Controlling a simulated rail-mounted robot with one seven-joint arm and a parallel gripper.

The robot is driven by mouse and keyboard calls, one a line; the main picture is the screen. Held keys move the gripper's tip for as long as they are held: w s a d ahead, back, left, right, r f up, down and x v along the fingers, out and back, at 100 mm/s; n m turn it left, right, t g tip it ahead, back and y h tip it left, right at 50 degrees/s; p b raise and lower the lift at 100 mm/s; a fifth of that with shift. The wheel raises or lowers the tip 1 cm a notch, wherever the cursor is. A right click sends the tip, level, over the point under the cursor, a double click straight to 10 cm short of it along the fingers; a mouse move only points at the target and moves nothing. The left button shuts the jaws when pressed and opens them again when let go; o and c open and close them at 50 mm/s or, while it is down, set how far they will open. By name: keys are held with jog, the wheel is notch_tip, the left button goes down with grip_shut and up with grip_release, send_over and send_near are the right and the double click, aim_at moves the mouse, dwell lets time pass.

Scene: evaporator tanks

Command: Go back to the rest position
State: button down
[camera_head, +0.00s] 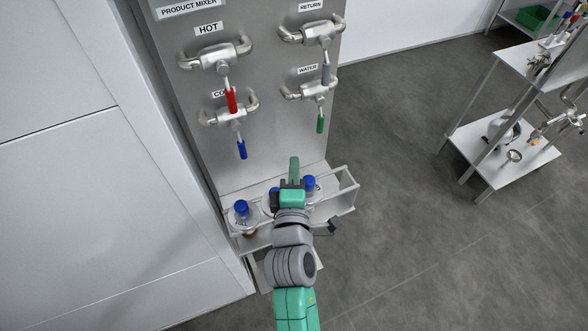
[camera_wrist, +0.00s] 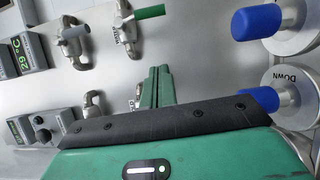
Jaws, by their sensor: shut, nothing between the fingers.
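My gripper (camera_head: 294,170) is in front of the lower part of the metal panel (camera_head: 165,80), above the small shelf (camera_head: 345,200) with blue-topped items. Its green fingers point up in the picture toward the panel. In the wrist view, the fingers of my gripper (camera_wrist: 158,84) are together with nothing between them. The shelf's middle is partly hidden behind my gripper and wrist.
The panel carries valves with a red handle (camera_head: 231,100), a blue handle (camera_head: 241,149), a grey handle (camera_head: 326,73) and a green handle (camera_head: 320,123). A blue-topped item (camera_head: 241,208) stands at the shelf's left. A cart (camera_head: 500,165) stands right; floor between is clear.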

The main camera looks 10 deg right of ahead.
jog(key=shift+s+a, duration=0.1)
jog(key=shift+s, duration=0.45)
jog(key=s+a+r+m+t, duration=0.15)
jog(key=r+m, duration=0.25)
jog(key=r, duration=0.9)
jog(key=s+a+r+m+t, duration=0.15)
jog(key=r+m, duration=0.35)
jog(key=r, duration=0.7)
jog(key=s+a+r+m+t+y, duration=0.25)
jog(key=s+r, duration=0.35)
jog(key=r, duration=0.3)
jog(key=s+a+r+m+t+y, duration=0.2)
jog(key=s+a+r+m, duration=0.15)
jog(key=s+r, duration=0.45)
notch_tip(320, 180, up, 22)
jog(key=w+p, duration=0.1)
jog(key=p, duration=1.9)
jog(key=shift+w+p, duration=0.15)
jog(key=shift+p, duration=0.15)
jog(key=shift+f, duration=0.1)
